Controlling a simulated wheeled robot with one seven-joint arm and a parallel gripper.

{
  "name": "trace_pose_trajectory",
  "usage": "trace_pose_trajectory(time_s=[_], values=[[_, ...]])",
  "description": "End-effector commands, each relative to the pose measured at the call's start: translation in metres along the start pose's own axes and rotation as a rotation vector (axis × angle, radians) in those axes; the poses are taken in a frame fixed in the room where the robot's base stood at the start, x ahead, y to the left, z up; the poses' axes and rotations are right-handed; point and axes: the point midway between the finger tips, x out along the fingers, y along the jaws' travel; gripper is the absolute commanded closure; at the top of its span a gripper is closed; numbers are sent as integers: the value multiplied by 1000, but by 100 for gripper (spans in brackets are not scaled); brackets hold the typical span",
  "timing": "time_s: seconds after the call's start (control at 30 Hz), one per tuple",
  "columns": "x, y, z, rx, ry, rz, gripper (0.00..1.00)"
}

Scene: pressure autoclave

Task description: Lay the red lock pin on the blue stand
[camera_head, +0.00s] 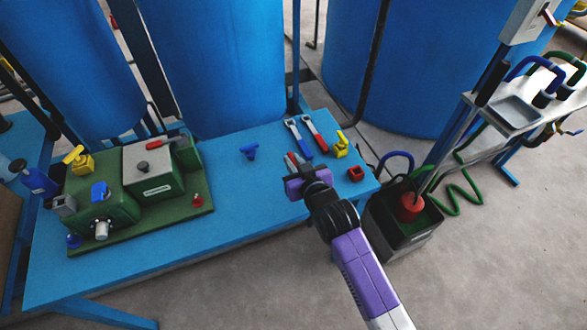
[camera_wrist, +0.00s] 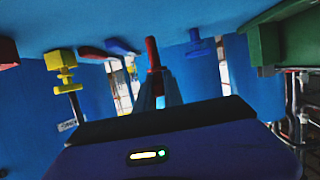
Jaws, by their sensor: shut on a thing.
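The red lock pin (camera_wrist: 153,52) shows upright in the wrist view, between the fingertips of my gripper (camera_wrist: 160,88). My gripper is shut on it. In the head view my gripper (camera_head: 300,168) hangs over the right part of the blue table, and a small red piece of the pin (camera_head: 291,159) shows beside the fingers. A small blue piece with a wide top, which looks like the blue stand (camera_head: 248,151), is on the table to the left of my gripper. It also shows in the wrist view (camera_wrist: 195,44), right of the pin and apart from it.
On the blue table (camera_head: 240,210) are a blue wrench (camera_head: 298,137), a red wrench (camera_head: 315,134), a yellow fitting (camera_head: 341,147) and a red box (camera_head: 355,174). A green machine (camera_head: 130,195) fills the left side. The table between machine and gripper is mostly clear.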

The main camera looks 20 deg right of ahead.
Motion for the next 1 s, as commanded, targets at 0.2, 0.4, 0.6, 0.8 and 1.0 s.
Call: trace_pose_trajectory(time_s=[0.2,0.4,0.6,0.8,1.0], values=[[10,0,28,0,-3,0,100],[10,0,29,0,-1,0,100],[12,0,32,0,-2,0,100],[11,0,32,0,-2,0,66],[11,0,32,0,-2,0,66]])
